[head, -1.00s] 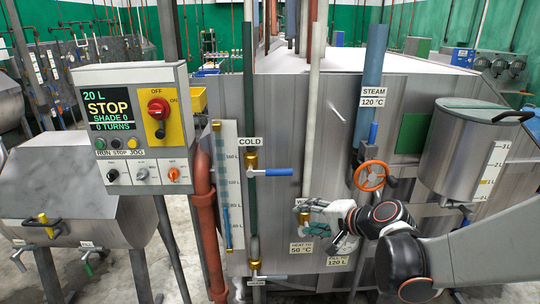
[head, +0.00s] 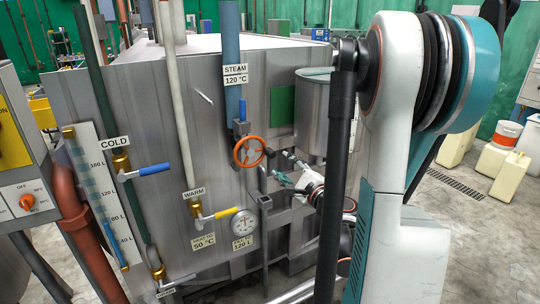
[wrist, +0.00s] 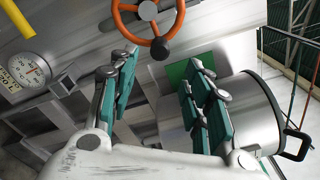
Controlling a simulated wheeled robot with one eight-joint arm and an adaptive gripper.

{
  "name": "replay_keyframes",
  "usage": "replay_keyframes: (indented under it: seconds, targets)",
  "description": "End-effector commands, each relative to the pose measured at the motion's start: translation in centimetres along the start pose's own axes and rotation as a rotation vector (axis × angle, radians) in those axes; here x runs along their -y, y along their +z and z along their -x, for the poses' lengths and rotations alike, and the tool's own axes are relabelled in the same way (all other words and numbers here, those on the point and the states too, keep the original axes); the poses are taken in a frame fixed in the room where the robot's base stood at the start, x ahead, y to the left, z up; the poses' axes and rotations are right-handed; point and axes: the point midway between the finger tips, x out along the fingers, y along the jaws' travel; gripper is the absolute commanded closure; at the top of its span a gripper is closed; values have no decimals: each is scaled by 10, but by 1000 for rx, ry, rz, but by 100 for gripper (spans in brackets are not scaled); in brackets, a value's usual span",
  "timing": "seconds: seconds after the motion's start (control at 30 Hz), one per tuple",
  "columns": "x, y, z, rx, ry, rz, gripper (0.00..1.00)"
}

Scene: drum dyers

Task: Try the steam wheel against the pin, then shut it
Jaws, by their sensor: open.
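The orange steam wheel (head: 249,151) sits on a grey valve at the foot of the blue steam pipe (head: 231,45), under the STEAM 120 °C label (head: 236,74). The wheel also shows at the top of the wrist view (wrist: 124,10), with a dark hub. A blue upright piece stands just above the wheel; I cannot tell whether it is the pin. My gripper (head: 282,177) is right of and slightly below the wheel, apart from it. In the wrist view my gripper (wrist: 162,60) has its teal fingers wide apart with nothing between them.
The WARM tap (head: 212,213) with a yellow lever and a round gauge (head: 244,222) are lower left of the gripper. The COLD tap (head: 145,171) has a blue lever. A steel lidded pot (wrist: 248,112) hangs close to the right finger. Pale canisters (head: 510,178) stand on the floor at right.

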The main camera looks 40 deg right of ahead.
Motion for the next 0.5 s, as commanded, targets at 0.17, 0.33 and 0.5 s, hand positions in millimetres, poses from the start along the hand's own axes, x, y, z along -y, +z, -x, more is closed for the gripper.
replay_keyframes:
  seconds: [0.17,0.33,0.5]
  targets:
    - [-2,0,-38,3,3,1,55]
    - [-2,0,-70,2,2,1,55]
    - [-1,0,-92,1,2,2,55]
